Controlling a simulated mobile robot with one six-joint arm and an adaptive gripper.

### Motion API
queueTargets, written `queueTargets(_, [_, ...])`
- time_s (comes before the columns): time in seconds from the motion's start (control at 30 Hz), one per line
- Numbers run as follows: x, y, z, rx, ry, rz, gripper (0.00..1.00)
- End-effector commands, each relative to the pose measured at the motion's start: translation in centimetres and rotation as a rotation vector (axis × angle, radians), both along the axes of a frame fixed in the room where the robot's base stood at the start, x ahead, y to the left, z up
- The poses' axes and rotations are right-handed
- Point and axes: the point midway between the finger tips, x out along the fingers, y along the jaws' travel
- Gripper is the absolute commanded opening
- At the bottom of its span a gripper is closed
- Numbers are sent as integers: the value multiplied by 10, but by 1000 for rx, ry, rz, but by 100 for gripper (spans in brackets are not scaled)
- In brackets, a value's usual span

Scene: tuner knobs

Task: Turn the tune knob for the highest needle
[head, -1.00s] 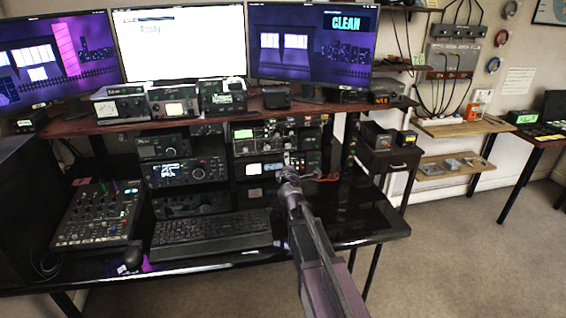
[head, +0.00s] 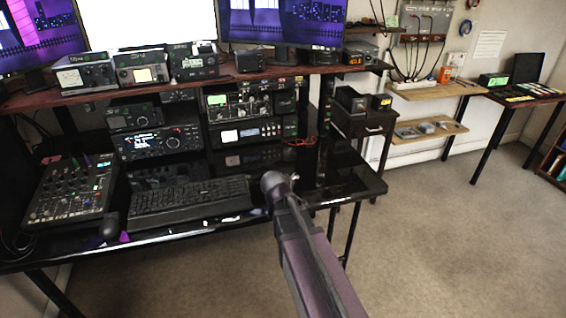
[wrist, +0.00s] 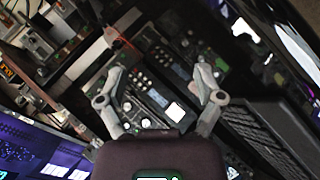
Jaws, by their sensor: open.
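My gripper shows in the wrist view (wrist: 160,75) with its two fingers spread wide and nothing between them. Beyond the fingers is a radio stack (wrist: 150,95) with a lit white display. In the head view my gripper (head: 276,183) is small, in front of the rack and right of the keyboard, apart from the radios. The rack holds a radio with a pale lit panel (head: 217,100), a radio with a white display (head: 229,136) and a radio with a blue-white display (head: 140,143). Meter boxes (head: 142,75) stand on the shelf above. I cannot tell which knob is the tune knob, nor read a needle.
A keyboard (head: 190,194) and a mixer (head: 72,188) lie on the black desk (head: 340,183). Monitors (head: 285,22) stand above the shelf (head: 110,92). A small cabinet (head: 372,125) stands right of the desk. Carpet floor (head: 440,230) is open at the right.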

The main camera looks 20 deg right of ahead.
Motion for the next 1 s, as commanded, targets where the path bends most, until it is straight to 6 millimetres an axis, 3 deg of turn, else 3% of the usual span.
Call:
queueTargets(0.03, [-20, 4, -20, 72, 43, -50, 86])
queueTargets(0.2, [-80, 27, -68, 323, 220, -217, 86])
queueTargets(0.33, [-121, 50, -92, 478, 358, -317, 86])
queueTargets(0.5, [-160, 74, -106, 608, 500, -395, 86])
queueTargets(0.7, [-177, 85, -109, 664, 571, -427, 86])
queueTargets(0.97, [-178, 86, -108, 666, 574, -429, 86])
queueTargets(1.0, [-178, 86, -108, 666, 574, -429, 74])
